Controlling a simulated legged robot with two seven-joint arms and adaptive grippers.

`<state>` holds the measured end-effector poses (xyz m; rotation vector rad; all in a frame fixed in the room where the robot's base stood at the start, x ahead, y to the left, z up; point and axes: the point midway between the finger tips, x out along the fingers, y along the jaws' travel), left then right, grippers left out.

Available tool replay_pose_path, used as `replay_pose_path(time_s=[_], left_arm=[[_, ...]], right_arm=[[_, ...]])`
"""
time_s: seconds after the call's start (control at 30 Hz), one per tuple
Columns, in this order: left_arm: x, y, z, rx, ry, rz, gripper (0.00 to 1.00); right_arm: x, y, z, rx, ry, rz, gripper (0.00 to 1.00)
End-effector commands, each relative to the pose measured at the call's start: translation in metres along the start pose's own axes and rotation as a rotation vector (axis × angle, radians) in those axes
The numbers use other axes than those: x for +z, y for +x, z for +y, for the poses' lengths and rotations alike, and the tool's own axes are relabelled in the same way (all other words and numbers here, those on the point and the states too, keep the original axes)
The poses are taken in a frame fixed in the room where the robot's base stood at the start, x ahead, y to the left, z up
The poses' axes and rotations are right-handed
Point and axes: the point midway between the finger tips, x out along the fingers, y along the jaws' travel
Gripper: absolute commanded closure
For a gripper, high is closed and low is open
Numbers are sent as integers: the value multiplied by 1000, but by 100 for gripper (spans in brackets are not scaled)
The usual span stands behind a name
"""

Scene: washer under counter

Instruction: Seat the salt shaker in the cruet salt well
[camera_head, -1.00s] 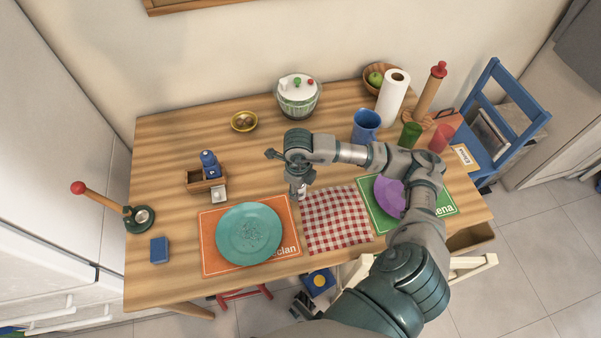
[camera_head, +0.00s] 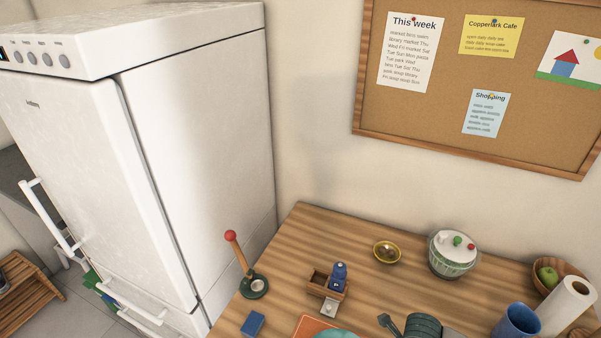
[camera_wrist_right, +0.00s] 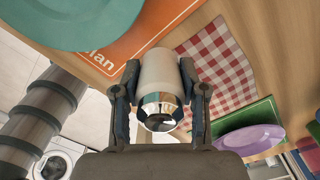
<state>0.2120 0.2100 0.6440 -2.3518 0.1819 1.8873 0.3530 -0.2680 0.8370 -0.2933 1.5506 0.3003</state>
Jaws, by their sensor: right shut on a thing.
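The salt shaker (camera_wrist_right: 161,85) is a pale cylinder with a shiny metal cap. In the right wrist view my right gripper (camera_wrist_right: 159,78) is shut on it, with one finger on each side. The shaker's cap faces the wrist camera. The cruet (camera_head: 322,286) is a small wooden caddy on the table in the head view. A dark blue shaker (camera_head: 339,275) stands in its right part; its left compartment looks empty. In the head view only part of my right arm shows at the bottom edge, right of the cruet; the held shaker is out of that view. My left gripper is not visible.
A small white square piece (camera_head: 329,309) sits at the cruet's front. Table between cruet and yellow bowl is clear.

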Motion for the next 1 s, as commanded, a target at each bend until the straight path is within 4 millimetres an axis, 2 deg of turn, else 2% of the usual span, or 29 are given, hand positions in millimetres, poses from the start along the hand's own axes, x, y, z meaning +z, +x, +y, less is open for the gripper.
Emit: replay_pose_path(time_s=[0.07, 0.57, 1.0], left_arm=[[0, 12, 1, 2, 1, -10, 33], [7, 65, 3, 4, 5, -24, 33], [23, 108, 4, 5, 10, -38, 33]], right_arm=[[5, -4, 0, 3, -84, -3, 100], [42, -26, 4, 13, -817, -16, 100], [75, -46, 9, 11, -1476, -23, 100]])
